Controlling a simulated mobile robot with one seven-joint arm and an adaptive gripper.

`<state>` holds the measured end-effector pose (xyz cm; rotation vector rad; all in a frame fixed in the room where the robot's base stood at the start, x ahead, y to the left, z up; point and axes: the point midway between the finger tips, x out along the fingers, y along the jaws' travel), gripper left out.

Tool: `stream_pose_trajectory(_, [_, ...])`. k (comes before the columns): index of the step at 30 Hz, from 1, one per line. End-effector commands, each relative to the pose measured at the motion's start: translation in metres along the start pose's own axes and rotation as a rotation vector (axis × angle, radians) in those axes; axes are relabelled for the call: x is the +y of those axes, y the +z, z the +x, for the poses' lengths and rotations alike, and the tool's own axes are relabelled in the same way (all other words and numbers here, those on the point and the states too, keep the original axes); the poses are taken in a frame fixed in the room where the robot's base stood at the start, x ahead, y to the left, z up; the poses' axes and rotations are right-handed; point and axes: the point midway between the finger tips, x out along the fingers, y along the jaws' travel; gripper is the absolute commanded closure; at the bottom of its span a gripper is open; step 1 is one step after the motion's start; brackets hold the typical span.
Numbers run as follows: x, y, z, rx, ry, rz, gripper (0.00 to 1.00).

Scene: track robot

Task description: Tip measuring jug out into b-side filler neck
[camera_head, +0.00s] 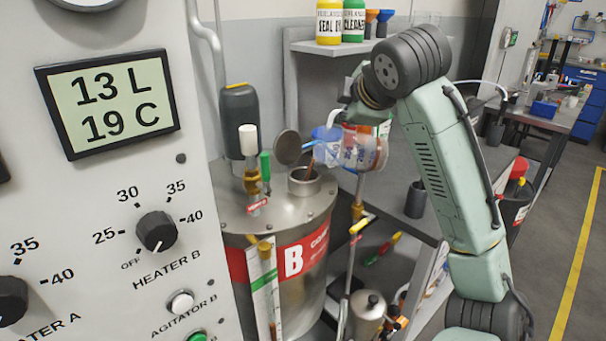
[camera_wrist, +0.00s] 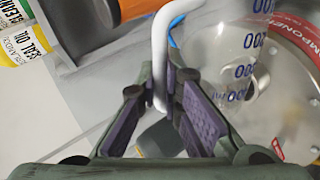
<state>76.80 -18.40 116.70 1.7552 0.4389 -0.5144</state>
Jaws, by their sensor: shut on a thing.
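The clear measuring jug (camera_head: 352,150) with blue markings is tipped over, nearly on its side, above the B tank. Its mouth is to the left, over the open b-side filler neck (camera_head: 304,184). A brown streak between mouth and neck looks like liquid running down. Brownish contents show at the jug's right end. My gripper (camera_head: 350,112) is above the jug. In the wrist view my gripper (camera_wrist: 164,104) is shut on the jug's white handle (camera_wrist: 161,50), and the clear jug wall (camera_wrist: 235,55) is at the right. The neck's inside is hidden.
A round lid (camera_head: 288,147) stands open behind the neck. A white-capped valve (camera_head: 248,140) and a dark cylinder (camera_head: 239,115) rise left of it. The control panel (camera_head: 110,210) fills the left. A shelf with bottles (camera_head: 329,22) is behind; a grey cup (camera_head: 416,199) stands on the bench.

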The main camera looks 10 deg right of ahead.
Motion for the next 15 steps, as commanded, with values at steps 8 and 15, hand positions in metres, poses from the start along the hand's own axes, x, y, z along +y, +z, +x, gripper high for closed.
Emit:
stream_pose_trajectory(8, [0.0008,-0.0029,-0.0005,-0.007,0.001,-0.01,1.0])
stream_pose_trajectory(15, [0.0009,-0.0046,-0.0006,-0.011,0.001,-0.017,1.0])
